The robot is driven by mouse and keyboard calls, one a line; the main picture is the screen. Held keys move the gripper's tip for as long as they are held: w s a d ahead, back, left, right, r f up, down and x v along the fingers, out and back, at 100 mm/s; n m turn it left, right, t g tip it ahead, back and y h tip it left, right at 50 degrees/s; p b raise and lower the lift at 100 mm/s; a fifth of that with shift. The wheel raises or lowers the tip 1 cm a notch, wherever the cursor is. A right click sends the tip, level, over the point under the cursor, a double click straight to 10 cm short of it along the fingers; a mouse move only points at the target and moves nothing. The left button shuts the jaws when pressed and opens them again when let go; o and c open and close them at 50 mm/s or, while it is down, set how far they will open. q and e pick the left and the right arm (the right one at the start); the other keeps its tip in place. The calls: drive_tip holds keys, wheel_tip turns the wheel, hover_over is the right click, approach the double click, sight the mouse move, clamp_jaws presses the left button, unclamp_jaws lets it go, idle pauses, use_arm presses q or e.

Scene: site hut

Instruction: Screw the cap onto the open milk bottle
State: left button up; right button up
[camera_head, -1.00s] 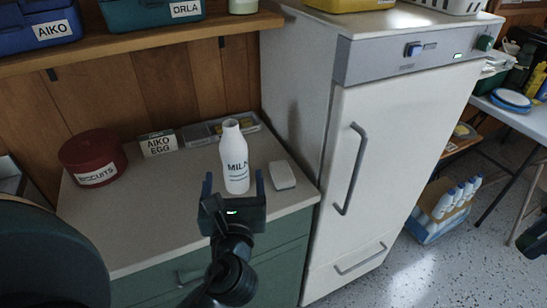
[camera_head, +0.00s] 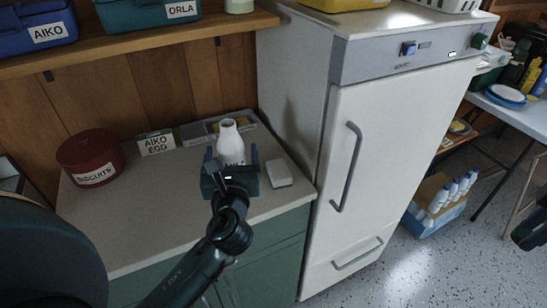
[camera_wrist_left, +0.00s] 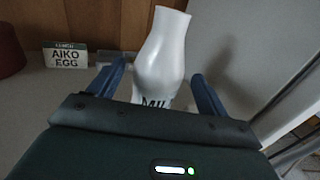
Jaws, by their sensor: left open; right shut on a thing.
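The open white milk bottle (camera_head: 230,143) stands upright on the counter, its mouth bare. It also shows in the left wrist view (camera_wrist_left: 163,58), with part of its lettering hidden behind my gripper. My left gripper (camera_head: 231,158) is open, with one blue finger on each side of the bottle's body. In the left wrist view the left gripper (camera_wrist_left: 160,85) has gaps between its fingers and the bottle. A dark shape at the right edge of the head view looks like my right gripper (camera_head: 531,230), cut off by the frame. What it holds is out of sight, and I see no cap.
The counter (camera_head: 130,215) also holds a red biscuit tin (camera_head: 91,158), an AIKO EGG box (camera_head: 156,143), a grey tray (camera_head: 193,133) and a small white block (camera_head: 280,174). A white fridge (camera_head: 385,150) stands close on the right. A shelf (camera_head: 140,40) runs above.

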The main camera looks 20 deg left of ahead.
use_arm(q)
drive_tip(key=x, duration=0.4)
drive_tip(key=shift+w+a+r+p, duration=0.2)
drive_tip(key=shift+r+p, duration=0.05)
drive_tip(key=shift+p, duration=0.05)
use_arm(e)
drive_tip(key=shift+r, duration=0.4)
use_arm(q)
drive_tip(key=shift+r, duration=0.1)
drive_tip(key=c, duration=1.3)
